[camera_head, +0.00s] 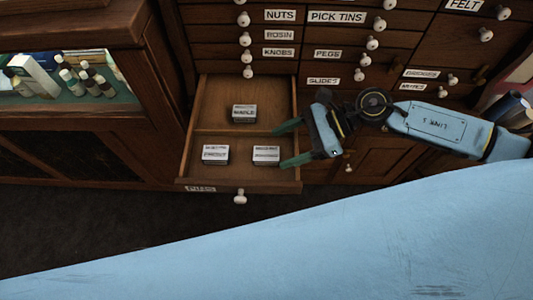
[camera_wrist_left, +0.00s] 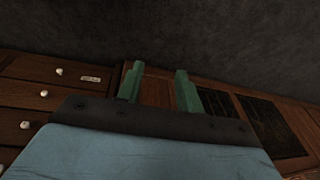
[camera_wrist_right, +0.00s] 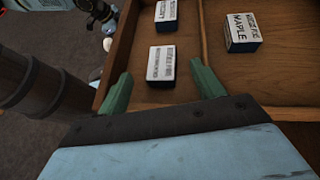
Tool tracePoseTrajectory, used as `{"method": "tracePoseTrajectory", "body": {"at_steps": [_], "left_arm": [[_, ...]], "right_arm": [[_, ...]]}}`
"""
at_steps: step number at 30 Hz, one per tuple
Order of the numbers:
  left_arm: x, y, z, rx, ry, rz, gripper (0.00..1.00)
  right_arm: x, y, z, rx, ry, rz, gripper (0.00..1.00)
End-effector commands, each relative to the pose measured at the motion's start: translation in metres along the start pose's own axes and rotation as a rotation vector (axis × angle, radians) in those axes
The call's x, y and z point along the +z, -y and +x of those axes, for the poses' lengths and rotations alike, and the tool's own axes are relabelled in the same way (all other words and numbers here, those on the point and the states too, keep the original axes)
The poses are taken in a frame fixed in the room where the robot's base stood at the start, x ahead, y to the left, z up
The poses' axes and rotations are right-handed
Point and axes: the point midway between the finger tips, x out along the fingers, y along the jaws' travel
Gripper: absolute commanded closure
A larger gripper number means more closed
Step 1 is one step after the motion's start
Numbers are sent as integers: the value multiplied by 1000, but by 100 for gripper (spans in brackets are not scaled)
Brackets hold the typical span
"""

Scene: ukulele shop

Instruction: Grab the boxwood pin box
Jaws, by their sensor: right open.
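An open drawer (camera_head: 238,182) holds three small dark boxes with white labels. The rear box (camera_head: 244,114) reads maple; it also shows in the right wrist view (camera_wrist_right: 242,32). The front left box (camera_head: 215,154) and front right box (camera_head: 266,155) have labels too blurred to read surely, so I cannot tell which is boxwood. My right gripper (camera_head: 282,146) is open, its fingertips over the drawer's right side, pointing at the front right box. In the right wrist view, that box (camera_wrist_right: 161,63) sits just beyond the empty fingers. My left gripper (camera_wrist_left: 158,76) is open and empty.
The drawer's right wall (camera_head: 297,110) lies under my right fingers. Shut labelled drawers with white knobs rise behind. A glass display case (camera_head: 70,85) stands at the left. My blue arm link covers the lower part of the head view.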

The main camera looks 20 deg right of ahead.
Motion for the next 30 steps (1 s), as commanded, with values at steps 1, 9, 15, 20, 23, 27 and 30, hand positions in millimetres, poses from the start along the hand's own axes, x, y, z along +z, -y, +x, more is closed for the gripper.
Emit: {"method": "tracePoseTrajectory", "body": {"at_steps": [1,9,15,20,23,27,30], "left_arm": [[-5,-3,-4,5,-10,-2,64],[-11,-7,-14,11,-15,-3,64],[-11,-7,-15,11,-15,-3,64],[-11,-7,-15,11,-15,-3,64],[-11,-7,-15,11,-15,-3,64],[-11,-7,-15,11,-15,-3,64],[-11,-7,-15,11,-15,-3,64]], "right_arm": [[-2,1,10,2,3,0,32],[-3,2,40,1,1,1,32],[-3,2,40,0,1,2,32],[-3,2,40,0,1,1,50],[-3,2,40,0,1,2,63],[-3,2,40,0,1,2,81],[-3,2,40,0,1,2,86]]}}
